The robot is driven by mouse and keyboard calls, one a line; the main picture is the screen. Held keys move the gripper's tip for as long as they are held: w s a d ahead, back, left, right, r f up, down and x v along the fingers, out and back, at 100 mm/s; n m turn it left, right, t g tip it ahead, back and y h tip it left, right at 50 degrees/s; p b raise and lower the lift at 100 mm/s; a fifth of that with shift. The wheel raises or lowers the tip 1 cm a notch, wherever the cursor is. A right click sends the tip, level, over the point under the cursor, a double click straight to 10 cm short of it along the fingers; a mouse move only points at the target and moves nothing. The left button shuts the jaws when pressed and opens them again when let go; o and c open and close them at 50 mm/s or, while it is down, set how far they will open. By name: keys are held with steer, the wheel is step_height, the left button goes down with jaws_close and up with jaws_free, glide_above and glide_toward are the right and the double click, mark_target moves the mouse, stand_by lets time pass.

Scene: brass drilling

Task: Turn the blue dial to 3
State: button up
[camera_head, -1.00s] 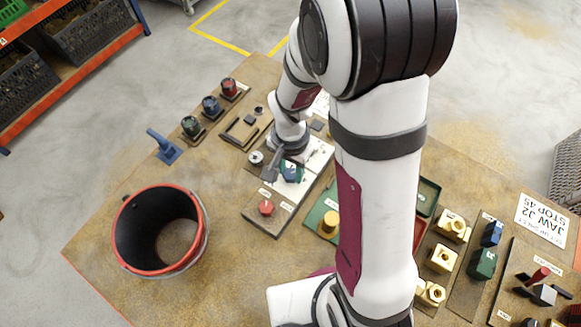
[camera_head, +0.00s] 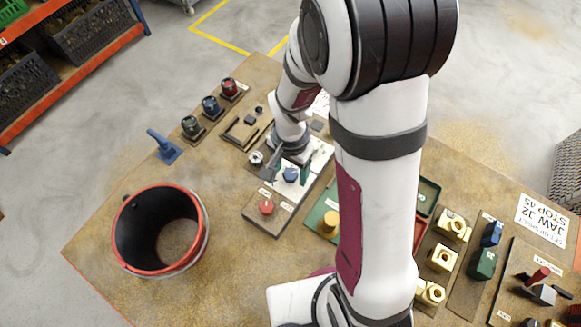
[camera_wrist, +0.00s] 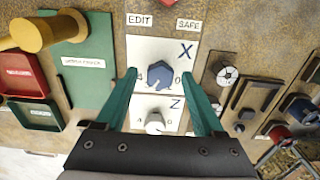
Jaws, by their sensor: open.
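The blue dial (camera_wrist: 163,75) sits on a white plate marked X, with a 4 at its left and a 0 at its right in the wrist view. I cannot tell which number it points to. In the head view the blue dial (camera_head: 290,174) shows on the panel below my wrist. My gripper (camera_wrist: 160,76) is open, its two green fingers on either side of the dial with a gap at each side. The gripper (camera_head: 288,177) also shows in the head view, with a finger to each side of the dial. Its height above the plate is unclear.
A red button (camera_head: 267,207) stands on the panel's near end. A yellow-topped part (camera_head: 328,222) stands on a green mat to the right. A large black bucket (camera_head: 128,236) stands at left.

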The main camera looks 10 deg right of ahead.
mark_target(290, 174)
step_height(290, 174, up, 16)
stand_by(0.3)
steer(key=shift+f, duration=0.1)
steer(key=s+n+y, duration=0.1)
steer(key=s+n, duration=0.2)
steer(key=s, duration=1.3)
steer(key=shift+s+a+y, duration=0.15)
steer(key=shift+s+y, duration=0.1)
steer(key=shift+y, duration=0.15)
steer(key=shift+r, duration=0.2)
stand_by(0.6)
